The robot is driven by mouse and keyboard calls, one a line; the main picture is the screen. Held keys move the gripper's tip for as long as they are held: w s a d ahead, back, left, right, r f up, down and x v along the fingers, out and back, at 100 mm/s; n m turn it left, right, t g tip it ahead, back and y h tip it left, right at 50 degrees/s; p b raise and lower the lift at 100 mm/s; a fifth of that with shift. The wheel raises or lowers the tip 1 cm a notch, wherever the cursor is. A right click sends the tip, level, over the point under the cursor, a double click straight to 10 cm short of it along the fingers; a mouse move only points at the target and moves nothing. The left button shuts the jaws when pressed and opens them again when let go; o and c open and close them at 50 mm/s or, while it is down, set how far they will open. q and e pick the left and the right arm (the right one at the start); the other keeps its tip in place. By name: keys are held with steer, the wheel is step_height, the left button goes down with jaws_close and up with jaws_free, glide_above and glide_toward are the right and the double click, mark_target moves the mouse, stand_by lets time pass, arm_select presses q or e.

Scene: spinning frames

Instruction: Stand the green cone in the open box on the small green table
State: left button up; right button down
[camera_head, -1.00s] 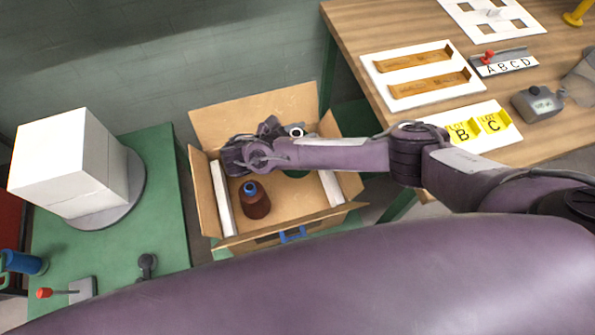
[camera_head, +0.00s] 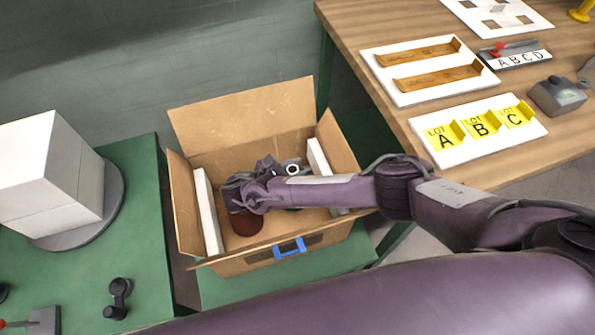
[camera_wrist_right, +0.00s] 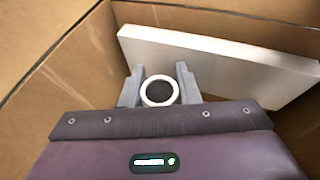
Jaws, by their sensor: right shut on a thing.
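The open cardboard box (camera_head: 245,103) stands on the small green table (camera_head: 225,287), flaps spread. My right gripper (camera_head: 280,170) is inside the box, shut on the green cone (camera_head: 292,169). The cone's white ring tip points up; its body is mostly hidden behind my arm. In the right wrist view the ring (camera_wrist_right: 159,90) sits between the two grey fingers (camera_wrist_right: 159,88). I cannot tell whether the cone's base touches the box floor. My left gripper is not in view.
A brown cone (camera_head: 247,224) stands in the box under my right wrist, its top hidden. White pads line the left (camera_head: 207,212) and right (camera_head: 321,160) box walls. A green table with a white block (camera_head: 50,165) is left; a wooden bench (camera_head: 360,65) is right.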

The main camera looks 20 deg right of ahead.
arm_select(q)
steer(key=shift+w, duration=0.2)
arm_select(e)
steer(key=shift+f, duration=0.35)
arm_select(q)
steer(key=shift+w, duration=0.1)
arm_select(e)
steer(key=c, duration=1.1)
jaws_free()
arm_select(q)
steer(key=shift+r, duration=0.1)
arm_select(e)
steer(key=shift+a, duration=0.15)
steer(key=v, duration=0.4)
steer(key=shift+s+a+r, duration=0.15)
steer(key=shift+a+r, duration=0.05)
steer(key=shift+r, duration=0.1)
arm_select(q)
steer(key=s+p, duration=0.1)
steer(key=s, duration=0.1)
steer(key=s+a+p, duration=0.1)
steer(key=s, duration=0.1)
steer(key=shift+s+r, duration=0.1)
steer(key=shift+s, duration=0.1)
arm_select(e)
steer(key=v, duration=0.2)
steer(key=shift+s+a+r, duration=0.1)
steer(key=shift+s+a, duration=0.05)
steer(key=shift+a, duration=0.15)
